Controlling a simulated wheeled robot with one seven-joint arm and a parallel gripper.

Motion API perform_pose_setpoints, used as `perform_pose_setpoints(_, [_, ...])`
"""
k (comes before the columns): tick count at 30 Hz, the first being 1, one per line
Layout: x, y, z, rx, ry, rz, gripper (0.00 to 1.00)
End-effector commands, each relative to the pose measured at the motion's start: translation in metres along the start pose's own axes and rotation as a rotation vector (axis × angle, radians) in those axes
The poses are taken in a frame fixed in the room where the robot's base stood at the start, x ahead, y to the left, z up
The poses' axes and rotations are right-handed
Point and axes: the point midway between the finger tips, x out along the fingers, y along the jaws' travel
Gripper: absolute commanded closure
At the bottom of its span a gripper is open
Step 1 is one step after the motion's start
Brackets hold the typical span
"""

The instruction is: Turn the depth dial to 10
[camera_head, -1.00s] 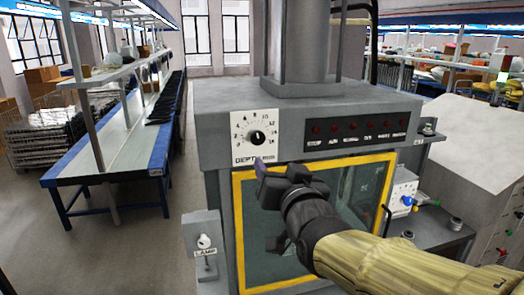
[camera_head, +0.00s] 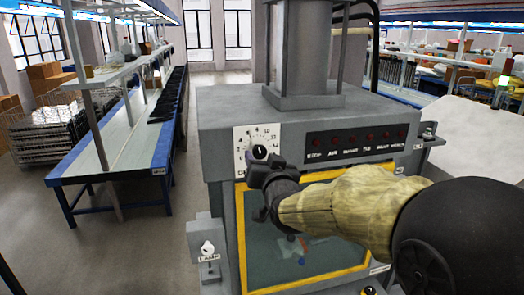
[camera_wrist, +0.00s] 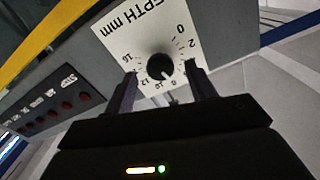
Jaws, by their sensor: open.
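The depth dial (camera_head: 259,152) is a black round knob on a white numbered plate (camera_head: 242,140) on the grey machine's front. My gripper (camera_head: 258,168) is in front of the plate and hides its lower part in the head view. In the wrist view the knob (camera_wrist: 160,67) appears between the two open fingers (camera_wrist: 160,72), one on each side, with no visible contact. How deep the fingers reach around it I cannot tell. The knob's small white mark points toward the 8 and 10 side; the exact reading is unclear.
A row of red buttons (camera_head: 358,142) lies right of the dial. A yellow-framed window (camera_head: 305,270) is below it, partly behind my arm. A lamp switch (camera_head: 207,248) sits at the lower left. A long blue-edged bench (camera_head: 120,155) stands to the left.

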Motion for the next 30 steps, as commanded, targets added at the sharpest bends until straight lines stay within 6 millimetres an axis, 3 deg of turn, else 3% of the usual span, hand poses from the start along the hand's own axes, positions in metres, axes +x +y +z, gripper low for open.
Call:
perform_pose_setpoints(6, [0.016, 0.0, -0.001, 0.0, 0.001, 0.0, 0.44])
perform_pose_setpoints(14, [0.017, 0.0, 0.0, 0.0, 0.001, 0.0, 0.44])
perform_pose_setpoints(21, [0.017, 0.0, 0.0, 0.0, 0.001, 0.0, 0.87])
perform_pose_setpoints(30, [0.017, 0.0, 0.001, 0.019, 0.001, 0.0, 0.88])
